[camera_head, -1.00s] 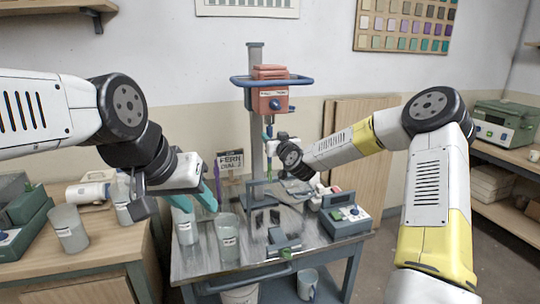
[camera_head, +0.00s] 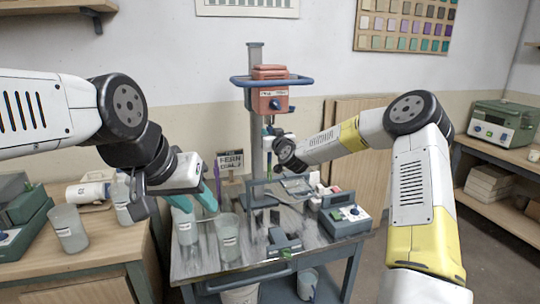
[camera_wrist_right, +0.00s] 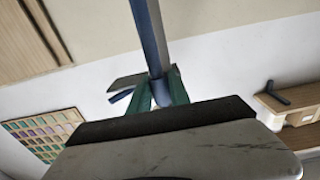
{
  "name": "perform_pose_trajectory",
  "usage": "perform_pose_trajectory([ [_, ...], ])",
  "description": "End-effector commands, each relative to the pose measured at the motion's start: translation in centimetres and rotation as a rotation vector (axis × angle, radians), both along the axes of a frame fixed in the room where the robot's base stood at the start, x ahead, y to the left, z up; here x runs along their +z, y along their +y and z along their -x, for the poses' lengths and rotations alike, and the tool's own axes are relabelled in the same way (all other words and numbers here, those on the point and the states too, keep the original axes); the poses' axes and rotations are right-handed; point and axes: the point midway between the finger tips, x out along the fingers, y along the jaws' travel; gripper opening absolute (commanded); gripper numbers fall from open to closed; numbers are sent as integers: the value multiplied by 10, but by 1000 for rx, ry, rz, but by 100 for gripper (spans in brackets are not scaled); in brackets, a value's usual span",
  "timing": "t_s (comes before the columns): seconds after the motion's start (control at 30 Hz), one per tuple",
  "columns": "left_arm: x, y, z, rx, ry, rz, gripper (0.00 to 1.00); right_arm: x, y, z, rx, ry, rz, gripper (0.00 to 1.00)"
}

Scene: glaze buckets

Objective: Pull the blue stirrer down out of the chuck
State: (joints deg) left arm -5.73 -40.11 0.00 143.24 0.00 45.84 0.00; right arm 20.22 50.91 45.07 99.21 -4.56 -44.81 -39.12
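The mixer's red head (camera_head: 270,101) stands at the back of the metal table, with the chuck under it. The blue stirrer (camera_head: 266,123) hangs upright below the head, its lower part mostly hidden behind my right gripper. My right gripper (camera_head: 268,138) reaches in from the right just below the head. In the right wrist view, the green fingers (camera_wrist_right: 160,92) close on both sides of a blue piece of the stirrer (camera_wrist_right: 161,95), with no clear gap. My left gripper (camera_head: 210,196) hangs over the cups at the table's left; its finger gap is unclear.
Translucent cups (camera_head: 229,243) stand at the table's left front. A grey-blue control box (camera_head: 344,216) sits at the right. A sign (camera_head: 230,162) stands at the back left. The mixer's grey post (camera_head: 256,66) rises behind the head. A bucket (camera_head: 240,294) is below.

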Motion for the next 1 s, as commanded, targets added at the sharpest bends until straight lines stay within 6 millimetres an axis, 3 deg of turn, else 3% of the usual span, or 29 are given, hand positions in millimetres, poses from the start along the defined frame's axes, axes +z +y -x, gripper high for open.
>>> perform_pose_trajectory([
  [1.0, 0, 0, 0, 0, 0, 0, 36, -7, 0, 0, 0, 0, 1, 0],
])
